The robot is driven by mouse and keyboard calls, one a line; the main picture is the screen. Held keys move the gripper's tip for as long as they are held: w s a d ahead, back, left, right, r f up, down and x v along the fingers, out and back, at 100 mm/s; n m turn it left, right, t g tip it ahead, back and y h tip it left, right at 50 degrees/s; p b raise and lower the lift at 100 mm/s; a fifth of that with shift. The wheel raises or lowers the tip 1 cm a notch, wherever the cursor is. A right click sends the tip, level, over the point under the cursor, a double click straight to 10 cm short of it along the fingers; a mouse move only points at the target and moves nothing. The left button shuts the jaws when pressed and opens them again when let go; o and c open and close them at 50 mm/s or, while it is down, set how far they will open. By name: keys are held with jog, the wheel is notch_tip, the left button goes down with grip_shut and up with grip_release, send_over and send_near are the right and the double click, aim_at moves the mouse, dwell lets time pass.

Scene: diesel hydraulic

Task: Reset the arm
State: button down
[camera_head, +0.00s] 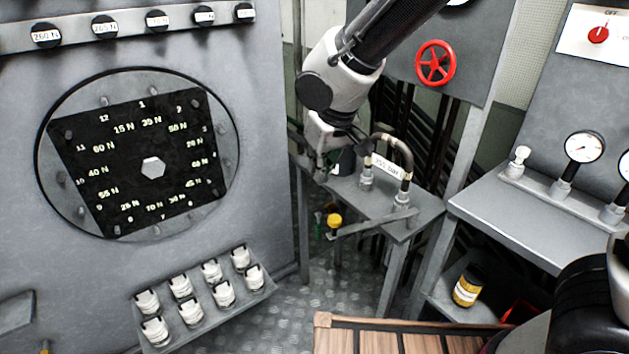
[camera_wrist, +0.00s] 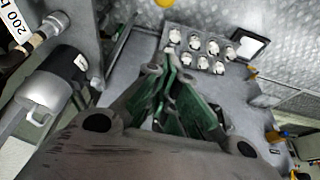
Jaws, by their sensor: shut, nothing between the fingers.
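My arm (camera_head: 345,75) reaches down from the top of the head view, in front of the small grey side table. In the wrist view my gripper (camera_wrist: 172,75) has its green fingers together, with nothing between them. The fingertips point toward the floor and the grey panel. In the head view the fingers are hard to make out below the wrist.
The side table (camera_head: 425,215) carries a labelled hose (camera_head: 385,164) close to my wrist. A dial panel (camera_head: 150,135) stands left, above a rack of white-topped pieces (camera_head: 190,312). A gauge bench (camera_head: 520,215) and red handwheel (camera_head: 436,63) are right. A yellow knob (camera_head: 334,220) is below.

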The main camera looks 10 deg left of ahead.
jog(key=shift+r, duration=0.3)
jog(key=s+d+r+m+h, duration=0.1)
jog(key=s+d+r+m, duration=0.1)
jog(key=d, duration=1.1)
jog(key=s+d+r+m+t, duration=0.1)
jog(key=s+d+r+m, duration=0.2)
jog(key=d, duration=1.1)
jog(key=s+d+r+m+h, duration=0.1)
jog(key=s+d+r+m, duration=0.2)
jog(key=s+d, duration=0.6)
jog(key=d+r, duration=0.2)
jog(key=d, duration=0.3)
jog(key=shift+s+d+r+h, duration=0.15)
jog(key=shift+s+r+h, duration=0.05)
jog(key=shift+s+h, duration=0.1)
